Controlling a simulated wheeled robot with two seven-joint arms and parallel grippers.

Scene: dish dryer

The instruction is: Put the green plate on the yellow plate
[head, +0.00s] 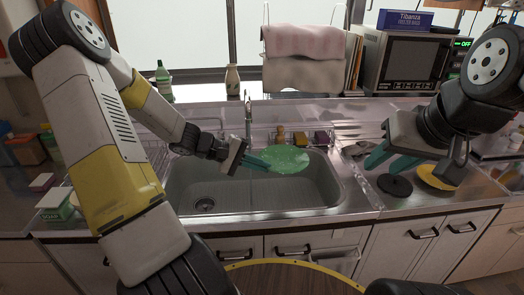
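The green plate (287,158) is held up in the air over the sink, tilted towards me. My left gripper (262,163) is shut on its left edge. The yellow plate (437,178) lies on the counter to the right of the sink, partly hidden by my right arm. My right gripper (386,160) hangs above the counter left of the yellow plate, its teal fingers apart and nothing visible between them.
The steel sink (320,190) lies below the green plate, with a tap (248,115) at its back. A black round item (395,185) sits left of the yellow plate. A microwave (408,62) stands at the back right. Bottles line the windowsill.

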